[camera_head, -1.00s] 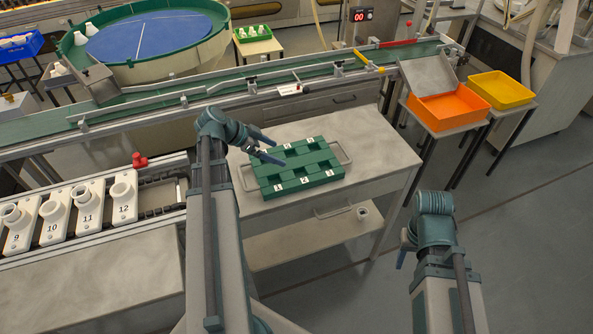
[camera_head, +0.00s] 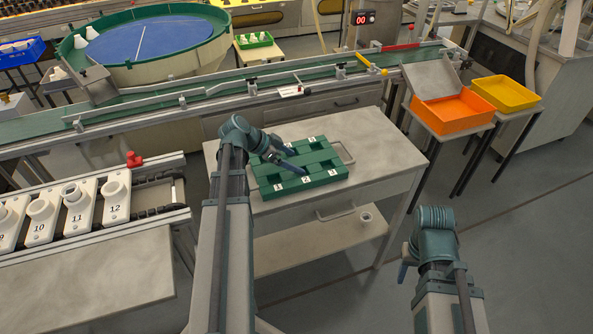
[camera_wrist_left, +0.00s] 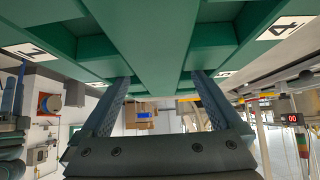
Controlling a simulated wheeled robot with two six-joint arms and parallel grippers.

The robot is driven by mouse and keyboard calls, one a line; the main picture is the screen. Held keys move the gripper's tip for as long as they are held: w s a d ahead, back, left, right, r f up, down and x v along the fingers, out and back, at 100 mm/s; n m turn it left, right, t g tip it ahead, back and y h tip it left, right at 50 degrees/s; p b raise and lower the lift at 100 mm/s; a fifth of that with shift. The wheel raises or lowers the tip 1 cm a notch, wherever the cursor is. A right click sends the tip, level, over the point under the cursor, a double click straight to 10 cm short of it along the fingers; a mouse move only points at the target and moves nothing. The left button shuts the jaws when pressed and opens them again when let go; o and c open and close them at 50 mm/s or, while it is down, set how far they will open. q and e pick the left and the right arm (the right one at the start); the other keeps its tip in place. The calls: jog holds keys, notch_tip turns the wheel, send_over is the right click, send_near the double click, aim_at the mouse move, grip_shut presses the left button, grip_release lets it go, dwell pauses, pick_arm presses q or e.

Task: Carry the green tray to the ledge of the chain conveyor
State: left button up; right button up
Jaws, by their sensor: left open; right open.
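The green tray (camera_head: 324,179) lies flat on the grey work table (camera_head: 375,178), with numbered labels and several recesses. Its right handle (camera_head: 343,151) shows; its left side is partly hidden by my left arm. My left gripper (camera_head: 291,160) is open over the tray's middle. In the left wrist view the open fingers (camera_wrist_left: 160,82) appear on either side of the tray's middle rib (camera_wrist_left: 160,45); I cannot tell whether they touch it. My right gripper (camera_head: 404,264) is mostly hidden behind its own wrist, away from the tray. The chain conveyor (camera_head: 155,196) carries numbered white holders at the left.
A grey ledge (camera_head: 95,275) runs along the chain conveyor's front. A green belt conveyor (camera_head: 225,88) passes behind the table. Orange (camera_head: 453,111) and yellow (camera_head: 506,93) bins stand at the right. The floor at right is open.

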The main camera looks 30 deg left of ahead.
pick_arm(q)
jog(key=shift+w+d+f, duration=0.1)
grip_shut()
dwell(0.5)
